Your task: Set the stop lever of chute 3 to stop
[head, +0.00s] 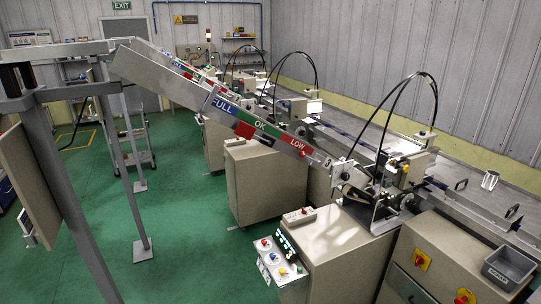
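The nearest sloping chute (180,82) runs down from the upper left to a machine at the right. Its side carries a blue FULL label (223,105), a green OK label (259,125) and a red LOW label (298,144). A control panel (277,260) below its lower end shows what looks like a lit green 3. Small metal parts (342,168) crowd the chute's lower end. I cannot tell which of them is the stop lever, or its setting. Neither of my grippers is in view.
A beige cabinet (335,250) stands under the near machine (385,180). A grey steel frame (62,195) stands at the left. Green floor (185,240) lies open between.

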